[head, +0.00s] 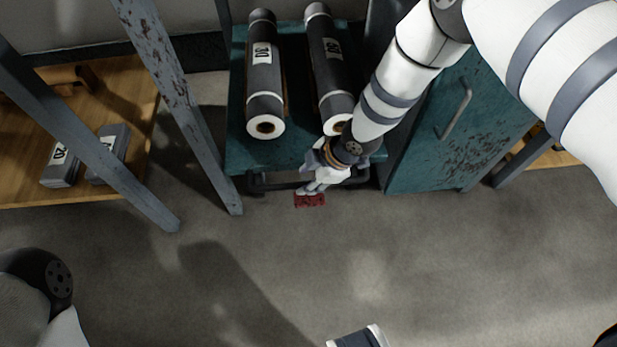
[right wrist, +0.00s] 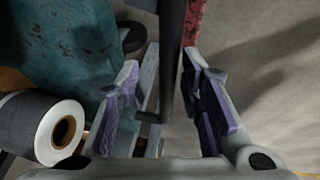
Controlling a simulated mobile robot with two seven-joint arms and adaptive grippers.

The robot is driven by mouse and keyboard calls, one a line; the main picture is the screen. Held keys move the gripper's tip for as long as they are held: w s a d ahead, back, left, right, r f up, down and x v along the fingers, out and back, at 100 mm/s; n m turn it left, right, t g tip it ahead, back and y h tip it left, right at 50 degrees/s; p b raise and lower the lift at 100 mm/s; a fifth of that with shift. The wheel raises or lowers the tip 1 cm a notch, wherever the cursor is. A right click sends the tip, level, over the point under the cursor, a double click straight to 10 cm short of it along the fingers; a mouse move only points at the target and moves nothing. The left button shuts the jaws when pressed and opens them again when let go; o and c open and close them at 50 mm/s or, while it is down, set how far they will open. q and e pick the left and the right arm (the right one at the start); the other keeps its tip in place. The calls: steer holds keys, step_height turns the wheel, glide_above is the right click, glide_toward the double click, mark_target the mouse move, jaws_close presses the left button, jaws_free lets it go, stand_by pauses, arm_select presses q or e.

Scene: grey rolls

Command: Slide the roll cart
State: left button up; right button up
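The roll cart (head: 240,158) is a worn teal platform carrying two dark grey rolls (head: 265,75) (head: 328,70) with white ends and "30" labels. A dark bar handle (head: 270,185) runs along its front edge. My right gripper (head: 318,184) is at the right part of this handle, reaching down from the right. In the right wrist view a dark bar (right wrist: 170,65) stands between the open fingers (right wrist: 168,110), with gaps visible on both sides. One roll (right wrist: 50,125) shows at the left there. My left gripper is out of view.
A red piece (head: 309,201) is just below the handle; whether it is attached is unclear. A teal cabinet (head: 460,130) stands right of the cart. Worn metal legs (head: 180,95) and a wooden shelf (head: 110,90) with grey blocks are left. The floor (head: 240,260) in front is clear.

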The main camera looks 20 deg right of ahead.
steer(key=shift+s, duration=0.1)
steer(key=v, duration=1.2)
